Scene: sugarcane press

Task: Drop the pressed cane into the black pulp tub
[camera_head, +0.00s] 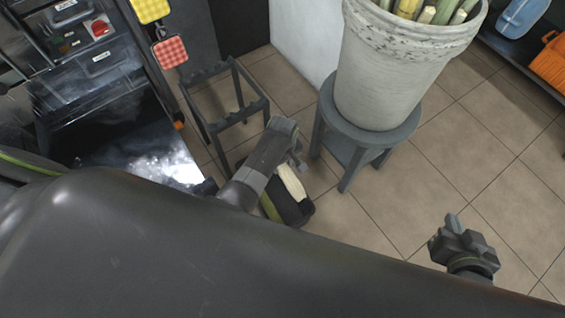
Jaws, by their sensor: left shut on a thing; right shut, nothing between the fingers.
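The pressed cane (291,182) is a pale, flat strip hanging down from my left gripper (297,160). My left gripper is shut on it. The black pulp tub (298,212) is on the floor below, partly hidden by my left arm and my own body. In this view the cane's lower end overlaps the tub; I cannot tell whether it is above the rim or inside. My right gripper (452,231) is shut and empty at the lower right, well away from the tub.
A large pale bucket (393,75) of cane stalks stands on a round grey stool (355,155) right of my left gripper. An empty dark metal frame (228,120) stands behind the tub. The press machine (95,50) is at the left. Tiled floor (460,150) is open at the right.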

